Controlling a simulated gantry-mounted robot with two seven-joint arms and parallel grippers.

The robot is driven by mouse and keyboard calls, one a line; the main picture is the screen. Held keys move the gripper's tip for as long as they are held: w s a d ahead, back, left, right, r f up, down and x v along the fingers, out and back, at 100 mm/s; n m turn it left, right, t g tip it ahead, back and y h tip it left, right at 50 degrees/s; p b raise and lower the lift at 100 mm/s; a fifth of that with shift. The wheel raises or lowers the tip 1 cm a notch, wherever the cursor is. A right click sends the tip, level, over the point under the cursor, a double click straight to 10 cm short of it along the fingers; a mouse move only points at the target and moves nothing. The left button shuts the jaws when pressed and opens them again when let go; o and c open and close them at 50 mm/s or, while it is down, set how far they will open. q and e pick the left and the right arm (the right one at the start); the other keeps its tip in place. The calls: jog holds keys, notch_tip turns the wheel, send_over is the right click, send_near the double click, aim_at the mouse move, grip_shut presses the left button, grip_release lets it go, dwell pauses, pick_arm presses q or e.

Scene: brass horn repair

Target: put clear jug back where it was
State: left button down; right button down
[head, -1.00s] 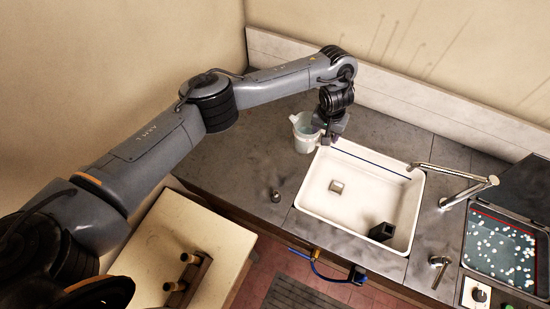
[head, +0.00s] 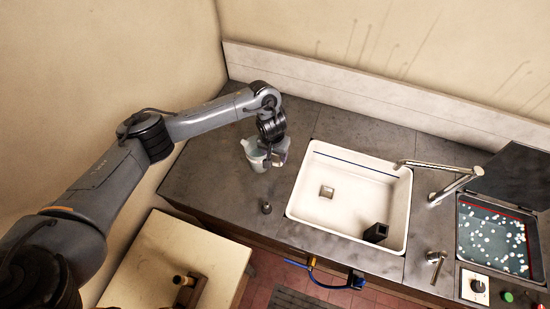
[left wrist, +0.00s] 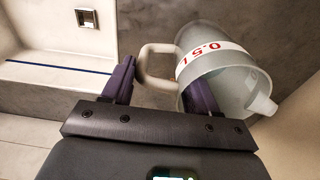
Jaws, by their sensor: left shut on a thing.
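The clear jug (head: 253,155) is on or just above the grey worktop, left of the sink in the head view. I cannot tell whether its base touches the worktop. In the left wrist view the jug (left wrist: 222,75) is translucent, with a white band with red "0.5 L" marking, a spout and a pale handle (left wrist: 150,62). My left gripper (head: 275,158) is at the jug's right side. In the left wrist view its two dark fingers (left wrist: 160,85) are on either side of the handle, shut on it. My right gripper is not in view.
The white sink (head: 298,200) holds a dark block (head: 376,232). A faucet (head: 440,172) stands to its right, by a tank with white bits (head: 490,240). The worktop's left part (head: 210,175) is clear.

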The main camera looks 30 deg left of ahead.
aim_at(275, 164)
pick_arm(q)
jog(key=shift+f, duration=1.7)
jog(key=shift+c, duration=1.5)
grip_release()
jog(key=shift+f, duration=0.15)
